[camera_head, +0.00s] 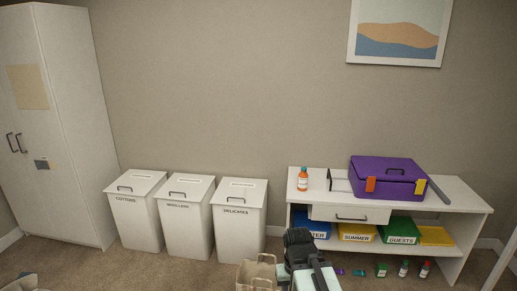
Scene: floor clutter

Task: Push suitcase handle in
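A purple suitcase (388,170) lies closed on top of the white bench, with an orange and a yellow latch on its front. A thin dark U-shaped handle (330,180) stands out from its left side, with a gap between its bar and the case. A grey strip (439,192) lies at the right side of the case; I cannot tell what it is. My gripper (298,238) is at the bottom centre, in front of the bench and apart from the suitcase. Its fingertips do not show clearly.
The white bench (458,196) has a drawer and colored bins below. An orange bottle (303,179) stands left of the handle. Several small bottles are on the floor in front. Three white hampers (239,220) and a wardrobe (75,130) stand left. A beige bag (257,274) is beside my arm.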

